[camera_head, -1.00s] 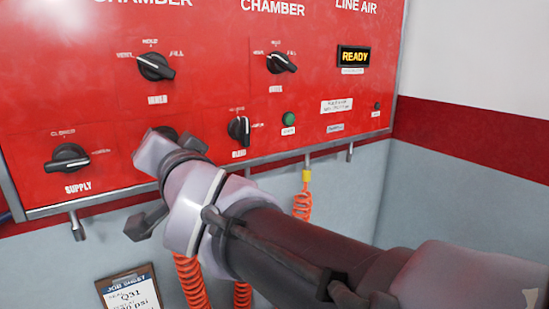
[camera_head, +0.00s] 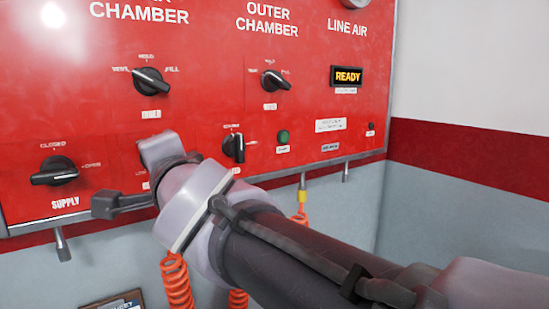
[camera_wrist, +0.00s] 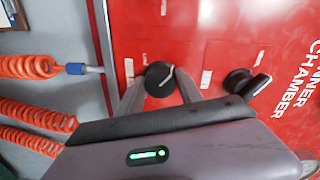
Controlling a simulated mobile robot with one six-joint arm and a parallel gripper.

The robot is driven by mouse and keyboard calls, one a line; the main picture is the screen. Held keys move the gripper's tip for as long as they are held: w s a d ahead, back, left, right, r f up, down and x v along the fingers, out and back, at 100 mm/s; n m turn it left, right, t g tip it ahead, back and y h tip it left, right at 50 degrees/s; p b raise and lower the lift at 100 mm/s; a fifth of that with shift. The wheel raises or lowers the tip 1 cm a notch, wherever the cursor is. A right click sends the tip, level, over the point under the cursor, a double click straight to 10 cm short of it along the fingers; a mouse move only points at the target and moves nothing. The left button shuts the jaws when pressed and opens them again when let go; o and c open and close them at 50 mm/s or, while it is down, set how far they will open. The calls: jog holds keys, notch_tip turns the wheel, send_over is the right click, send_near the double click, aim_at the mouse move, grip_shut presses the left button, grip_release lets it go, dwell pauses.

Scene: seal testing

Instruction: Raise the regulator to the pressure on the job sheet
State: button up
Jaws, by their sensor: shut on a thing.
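My gripper (camera_wrist: 160,88) is shut on the regulator knob (camera_wrist: 158,79), a round black knob with a pale pointer line, low on the red panel. One finger lies on each side of it in the wrist view. In the head view my gripper (camera_head: 160,150) covers this knob; a small label shows beside it. The job sheet (camera_head: 122,302), on a clipboard, is cut off at the bottom edge, and its pressure is not readable now. No pressure gauge reading is visible.
The supply knob (camera_head: 54,171) is left of my gripper, the inner chamber knob (camera_head: 151,82) above, and the bleed knob (camera_head: 233,147) close to its right. A green button (camera_head: 283,137) and a READY display (camera_head: 347,76) are further right. Orange coiled hoses (camera_head: 177,282) hang below.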

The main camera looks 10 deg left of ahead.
dwell(0.4)
jog(key=o, duration=1.4)
jog(key=shift+c, duration=0.2)
jog(key=p+v, duration=0.6)
jog(key=v, duration=1.1)
jog(key=shift+d, duration=0.15)
jog(key=shift+s, duration=0.1)
